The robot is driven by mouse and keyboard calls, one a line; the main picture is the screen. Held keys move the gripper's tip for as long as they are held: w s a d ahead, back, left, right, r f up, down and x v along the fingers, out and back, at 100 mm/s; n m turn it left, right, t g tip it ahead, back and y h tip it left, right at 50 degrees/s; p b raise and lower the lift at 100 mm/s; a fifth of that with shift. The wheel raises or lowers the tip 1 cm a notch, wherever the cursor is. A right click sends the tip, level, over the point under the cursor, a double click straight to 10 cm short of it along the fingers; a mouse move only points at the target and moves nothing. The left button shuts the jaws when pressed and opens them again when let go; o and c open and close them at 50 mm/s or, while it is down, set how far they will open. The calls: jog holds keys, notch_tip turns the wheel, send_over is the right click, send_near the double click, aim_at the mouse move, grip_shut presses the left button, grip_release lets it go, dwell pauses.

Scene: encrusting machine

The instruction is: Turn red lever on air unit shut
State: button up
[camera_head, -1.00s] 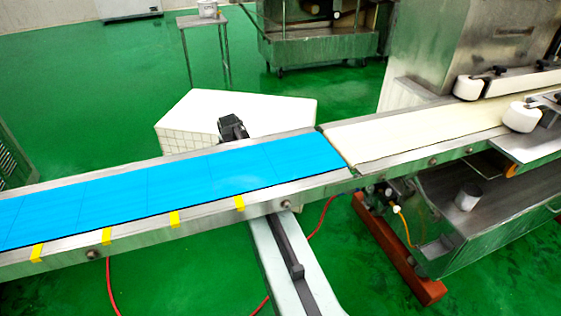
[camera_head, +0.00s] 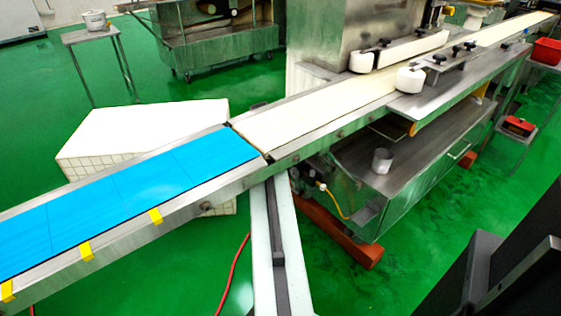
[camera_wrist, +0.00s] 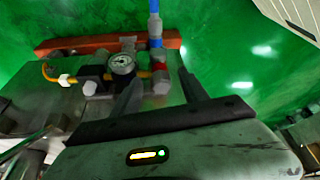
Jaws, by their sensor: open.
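The air unit (camera_wrist: 122,64) is in the upper left half of the wrist view, with a round white-faced gauge, orange tubing and a blue vertical fitting. A small reddish part (camera_wrist: 159,57) just below the blue fitting looks like the red lever; its angle is too small to tell. My gripper (camera_wrist: 160,77) is open, its two dark fingers pointing at the unit's right part, with nothing visibly held. Whether a finger touches the unit I cannot tell. In the head view the air unit (camera_head: 306,183) shows small and dark under the conveyor joint; my gripper is not identifiable there.
The conveyor has a blue belt (camera_head: 130,195) and a cream belt (camera_head: 320,107), crossing above the air unit. A red-brown foot beam (camera_head: 340,235) lies on the floor by the machine. A steel drawer unit (camera_head: 400,180) stands to its right. Green floor is open in front.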

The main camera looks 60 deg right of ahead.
jog(key=b+x, duration=0.3)
jog(key=x, duration=0.1)
jog(key=shift+d+f, duration=0.1)
jog(key=shift+f, duration=0.25)
jog(key=shift+r, duration=0.1)
grip_shut()
dwell(0.9)
